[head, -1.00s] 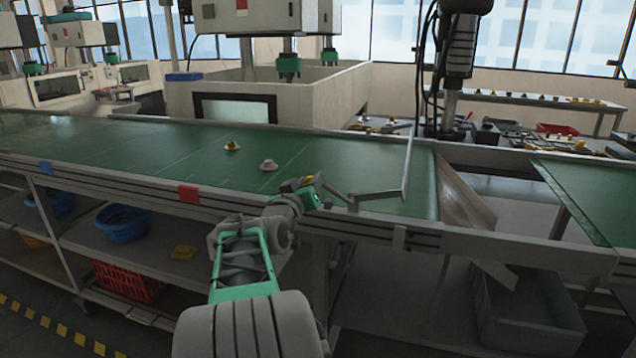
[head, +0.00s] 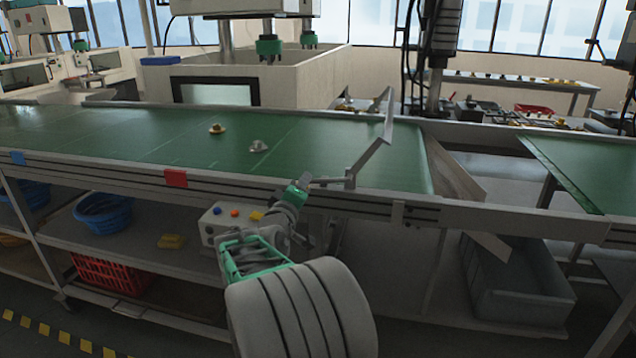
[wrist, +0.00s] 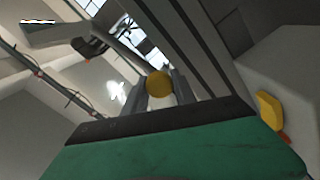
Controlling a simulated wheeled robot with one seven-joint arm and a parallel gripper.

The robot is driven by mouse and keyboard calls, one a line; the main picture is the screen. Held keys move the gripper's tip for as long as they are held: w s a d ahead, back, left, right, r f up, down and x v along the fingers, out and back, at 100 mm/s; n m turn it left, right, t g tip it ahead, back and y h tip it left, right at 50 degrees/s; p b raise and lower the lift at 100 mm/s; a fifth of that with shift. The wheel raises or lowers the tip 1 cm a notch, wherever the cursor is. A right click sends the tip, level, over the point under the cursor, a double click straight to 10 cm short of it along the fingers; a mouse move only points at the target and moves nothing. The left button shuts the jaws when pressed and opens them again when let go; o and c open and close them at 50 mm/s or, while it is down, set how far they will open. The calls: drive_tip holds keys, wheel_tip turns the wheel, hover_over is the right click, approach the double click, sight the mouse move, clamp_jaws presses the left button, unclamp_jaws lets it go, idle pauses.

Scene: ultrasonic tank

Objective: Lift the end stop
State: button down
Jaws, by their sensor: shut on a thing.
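The end stop (head: 387,132) is a grey bar with a bent arm at the near rail of the green conveyor. Its arm slants up from the rail, and the bar stands raised above the belt near its right end. My gripper (head: 306,178) is at the near rail, at the left end of the end stop's lever. In the wrist view, the two grey fingers are shut on a round yellow knob (wrist: 158,84). In the head view the knob is hidden by my gripper.
A yellow-based part (head: 217,129) and a grey part (head: 258,146) sit on the belt (head: 330,150), left of the end stop. A control box (head: 212,222) with coloured buttons is below the rail, close to my forearm. A grey bin (head: 520,285) stands at lower right.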

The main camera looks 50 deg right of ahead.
drive_tip(key=shift+f, duration=0.2)
drive_tip(key=c, duration=1.3)
unclamp_jaws()
drive_tip(key=shift+o, duration=1.3)
drive_tip(key=shift+r, duration=0.1)
drive_tip(key=v, duration=0.8)
